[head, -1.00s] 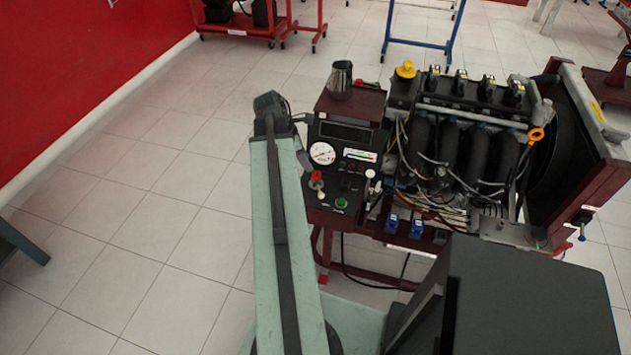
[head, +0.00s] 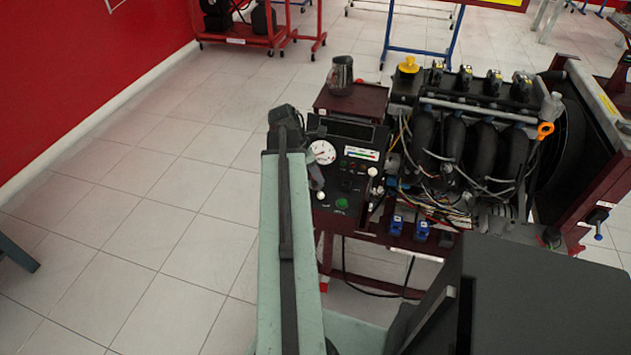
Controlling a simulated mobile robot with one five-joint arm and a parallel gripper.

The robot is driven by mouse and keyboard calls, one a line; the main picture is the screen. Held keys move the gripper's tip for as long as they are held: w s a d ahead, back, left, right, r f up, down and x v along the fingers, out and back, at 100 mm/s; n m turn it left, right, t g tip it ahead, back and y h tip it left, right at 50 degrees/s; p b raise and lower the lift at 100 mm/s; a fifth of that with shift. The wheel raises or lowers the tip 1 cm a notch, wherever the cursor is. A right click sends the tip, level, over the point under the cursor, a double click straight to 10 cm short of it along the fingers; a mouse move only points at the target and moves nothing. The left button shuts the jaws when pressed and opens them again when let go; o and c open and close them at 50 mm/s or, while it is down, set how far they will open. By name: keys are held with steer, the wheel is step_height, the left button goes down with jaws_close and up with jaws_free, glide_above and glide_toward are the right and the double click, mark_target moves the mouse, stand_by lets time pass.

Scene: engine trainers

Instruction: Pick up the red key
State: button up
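The control panel (head: 343,172) of the engine trainer has a round white gauge (head: 322,152), a green button (head: 342,203) and a white knob (head: 373,171). I cannot make out the red key now. My arm's end covers the panel's left side, where a red-topped piece showed earlier. My gripper (head: 316,182) is a small grey shape there, mostly hidden behind my arm. I cannot tell whether its fingers are open, shut or touching anything.
The engine (head: 465,145) with hoses and wires stands right of the panel. A dark metal mug (head: 341,76) stands on the box behind the panel. A red wall (head: 75,75) is at the left.

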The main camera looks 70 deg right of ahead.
steer(key=shift+r, duration=0.1)
jaws_close()
